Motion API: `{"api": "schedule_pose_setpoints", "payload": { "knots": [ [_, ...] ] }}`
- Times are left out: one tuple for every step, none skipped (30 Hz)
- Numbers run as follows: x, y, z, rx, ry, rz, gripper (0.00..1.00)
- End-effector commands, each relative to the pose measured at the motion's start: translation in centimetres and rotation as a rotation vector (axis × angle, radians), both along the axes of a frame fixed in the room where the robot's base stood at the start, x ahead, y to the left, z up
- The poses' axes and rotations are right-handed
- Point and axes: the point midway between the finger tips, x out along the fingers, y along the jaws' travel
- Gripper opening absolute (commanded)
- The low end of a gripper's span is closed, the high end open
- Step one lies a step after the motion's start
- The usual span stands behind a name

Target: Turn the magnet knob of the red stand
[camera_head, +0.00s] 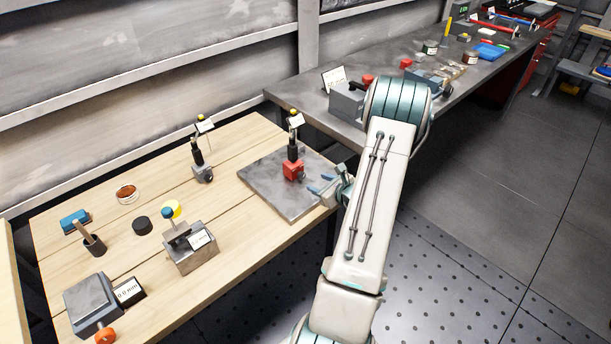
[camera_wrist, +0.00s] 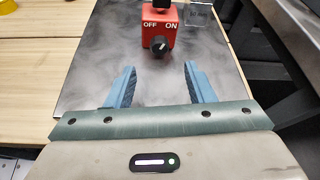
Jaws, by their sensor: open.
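The red stand (camera_head: 293,171) stands upright on a grey steel plate (camera_head: 262,188) on the wooden table, with a black post and a dial on top. In the wrist view its red base (camera_wrist: 161,28) bears the words OFF and ON, and the black magnet knob (camera_wrist: 158,46) sits on its near face, below the words. My gripper (camera_head: 322,184) is beside the stand's base, on its right. In the wrist view my gripper (camera_wrist: 159,83) is open and empty. Its blue fingers are apart, short of the knob, with the knob roughly between their lines.
A similar grey stand (camera_head: 203,172) is to the left on the wood. A grey block with a blue-topped lever (camera_head: 190,247), a black puck (camera_head: 141,225) and a vise-like block (camera_head: 93,303) lie nearer. A steel bench (camera_head: 312,98) stands behind. The plate around the stand is clear.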

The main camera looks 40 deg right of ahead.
Motion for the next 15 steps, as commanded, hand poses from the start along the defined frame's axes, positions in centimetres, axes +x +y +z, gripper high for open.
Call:
{"api": "schedule_pose_setpoints", "payload": {
  "knots": [
    [1.2,0.1,-0.2,0.001,-0.001,0.005,0.49],
    [1.7,0.1,-0.5,0.002,0.000,0.003,0.49],
    [2.5,0.1,-0.8,0.001,0.001,0.004,0.49],
    [3.0,0.2,-1.0,0.002,0.001,0.005,0.49],
    [3.6,0.1,-1.2,0.001,0.000,0.004,0.49],
    [4.2,0.1,-1.5,0.002,0.000,0.004,0.49],
    [4.7,0.2,-1.7,0.001,0.000,0.004,0.49],
    [5.1,0.2,-1.9,0.001,0.001,0.004,0.49],
    [5.6,0.1,-2.1,0.000,0.000,0.003,0.49],
    [5.9,0.1,-2.2,0.000,0.000,0.003,0.49],
    [6.2,0.1,-2.4,0.000,0.000,0.003,0.49],
    [6.6,0.1,-2.5,0.000,0.000,0.003,0.49],
    [6.7,0.1,-2.6,0.000,0.001,0.003,0.49],
    [6.9,0.1,-2.7,0.000,0.001,0.003,0.49],
    [7.1,0.1,-2.8,-0.001,0.000,0.003,0.49]
  ]
}}
